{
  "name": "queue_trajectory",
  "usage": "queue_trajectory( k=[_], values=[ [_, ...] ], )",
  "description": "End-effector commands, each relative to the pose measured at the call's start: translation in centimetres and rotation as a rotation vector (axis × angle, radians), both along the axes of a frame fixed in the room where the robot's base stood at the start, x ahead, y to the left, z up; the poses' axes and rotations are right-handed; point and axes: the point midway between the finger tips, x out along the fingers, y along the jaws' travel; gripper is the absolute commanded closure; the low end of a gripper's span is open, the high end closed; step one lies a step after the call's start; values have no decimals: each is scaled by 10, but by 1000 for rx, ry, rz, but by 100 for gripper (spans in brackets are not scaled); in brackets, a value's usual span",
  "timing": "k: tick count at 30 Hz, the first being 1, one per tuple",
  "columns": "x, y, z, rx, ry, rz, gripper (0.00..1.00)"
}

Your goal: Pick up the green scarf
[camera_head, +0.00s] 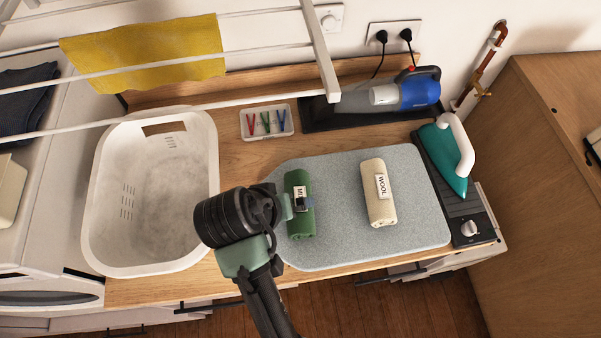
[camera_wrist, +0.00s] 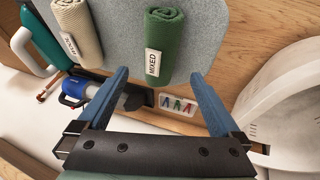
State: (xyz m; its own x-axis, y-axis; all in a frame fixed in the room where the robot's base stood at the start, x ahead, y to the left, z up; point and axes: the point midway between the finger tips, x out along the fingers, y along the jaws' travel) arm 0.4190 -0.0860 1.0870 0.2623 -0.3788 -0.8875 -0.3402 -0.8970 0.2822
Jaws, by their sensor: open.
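The green scarf (camera_head: 299,218) is a rolled bundle with a white tag lying on the left part of the grey ironing pad. It also shows in the wrist view (camera_wrist: 166,32), its tag reading MIXED. My gripper (camera_head: 300,203) is over the scarf in the head view and hides part of its middle. In the wrist view my gripper's two blue fingers (camera_wrist: 162,85) are spread apart with nothing between them that they touch. The scarf appears just beyond the fingertips there; the exact height gap cannot be told.
A cream roll tagged WOOL (camera_head: 378,193) lies right of the scarf on the grey pad (camera_head: 340,240). A white basket (camera_head: 103,200) stands left. A teal iron (camera_head: 447,157), a blue handheld vacuum (camera_head: 418,92) and a clip tray (camera_head: 267,134) are around. White rack bars (camera_head: 321,50) hang above.

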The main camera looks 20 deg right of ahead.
Motion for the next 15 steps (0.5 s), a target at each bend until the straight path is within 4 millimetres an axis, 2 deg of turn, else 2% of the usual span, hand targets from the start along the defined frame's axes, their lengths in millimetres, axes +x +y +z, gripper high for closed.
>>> queue_trajectory(
  k=[3,6,15],
  values=[
    [5,-9,-20,1,3,-1,0],
    [9,-14,-31,0,1,0,0],
    [14,-24,-49,1,0,-2,0]
  ],
)
